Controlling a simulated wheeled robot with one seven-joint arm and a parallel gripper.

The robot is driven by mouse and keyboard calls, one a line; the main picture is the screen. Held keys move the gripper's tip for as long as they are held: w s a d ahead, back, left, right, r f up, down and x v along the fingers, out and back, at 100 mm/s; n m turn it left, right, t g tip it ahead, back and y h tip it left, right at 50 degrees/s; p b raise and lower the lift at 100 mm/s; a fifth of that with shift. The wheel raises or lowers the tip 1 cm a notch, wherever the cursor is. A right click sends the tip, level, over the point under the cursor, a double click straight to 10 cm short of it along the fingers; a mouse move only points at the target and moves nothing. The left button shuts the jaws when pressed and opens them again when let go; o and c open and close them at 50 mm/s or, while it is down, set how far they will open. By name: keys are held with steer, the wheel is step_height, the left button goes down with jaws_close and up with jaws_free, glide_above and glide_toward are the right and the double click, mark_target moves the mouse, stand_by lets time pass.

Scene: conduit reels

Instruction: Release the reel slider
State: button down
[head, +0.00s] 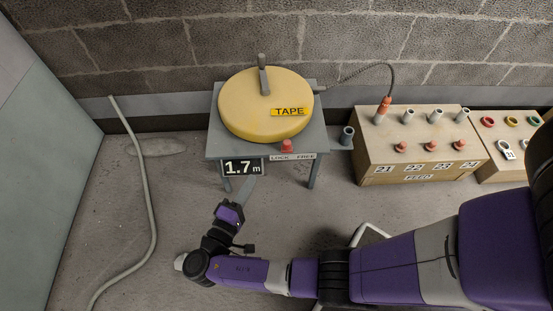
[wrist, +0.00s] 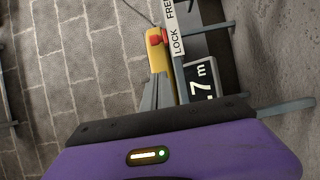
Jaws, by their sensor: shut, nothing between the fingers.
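The yellow tape reel (head: 262,118) lies flat on a small grey table (head: 218,142), with a grey handle on top. The red slider knob (head: 287,146) sits at the table's front edge, above the LOCK end of the LOCK FREE label (head: 292,157). In the wrist view the red knob (wrist: 156,37) is beside the word LOCK. My gripper (head: 251,182) is shut and empty, in front of and below the table edge, apart from the knob. Its grey fingers (wrist: 153,92) point toward the knob in the wrist view.
A display (head: 243,167) reading 1.7 m hangs under the table front, close to my fingers. A wooden FEED box (head: 420,163) with numbered tubes stands right; a cable with an orange end (head: 384,104) runs to it. A grey conduit (head: 151,210) lies on the left floor.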

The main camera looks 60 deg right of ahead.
steer(key=shift+w+r, duration=0.1)
steer(key=shift+r, duration=0.1)
steer(key=b, duration=0.2)
glide_toward(287, 146)
steer(key=w+d, duration=0.3)
steer(key=w, duration=0.2)
steer(key=shift+s+d+f, duration=0.15)
steer(key=shift+s+d, duration=0.25)
steer(key=shift+d, duration=0.45)
steer(key=shift+s+d+f, duration=0.15)
steer(key=shift+s+d, duration=0.3)
steer(key=shift+d, duration=0.35)
